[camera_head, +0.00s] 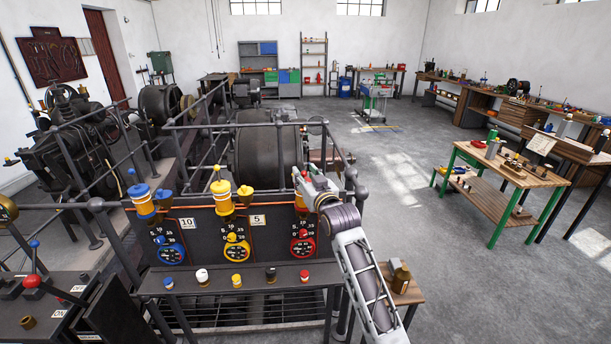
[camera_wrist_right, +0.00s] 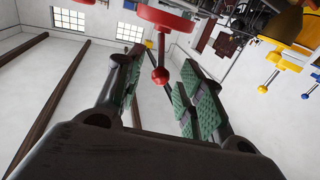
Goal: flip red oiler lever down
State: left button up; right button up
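The red oiler (camera_wrist_right: 165,18) shows at the top of the right wrist view as a round red body. Its lever ends in a red ball (camera_wrist_right: 160,75), which lies between the two green-padded fingers of my right gripper (camera_wrist_right: 162,92). The fingers are open, with gaps visible around the ball; I cannot tell whether either touches it. In the head view my right gripper (camera_head: 306,181) is at the right part of the dark panel's top, above the red dial (camera_head: 303,247), and hides most of the red oiler. My left gripper is out of view.
The blue oiler (camera_head: 143,200) and yellow oiler (camera_head: 220,188) stand on the panel left of my right gripper. Colored buttons line the ledge (camera_head: 330,276) below. Grey railings and machines stand behind. Open floor (camera_head: 440,260) lies to the right, before a green-legged workbench (camera_head: 500,170).

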jog(key=shift+w, duration=0.1)
grip_shut()
dwell(0.3)
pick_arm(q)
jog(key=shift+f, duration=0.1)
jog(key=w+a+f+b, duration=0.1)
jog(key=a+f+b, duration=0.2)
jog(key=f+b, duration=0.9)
pick_arm(e)
jog(key=f+n+t+y, duration=0.1)
jog(key=t, duration=0.1)
jog(key=s+f+n+t+y, duration=0.1)
jog(key=t, duration=0.1)
jog(key=shift+f+t, duration=0.35)
jog(key=shift+t, duration=0.05)
dwell(0.6)
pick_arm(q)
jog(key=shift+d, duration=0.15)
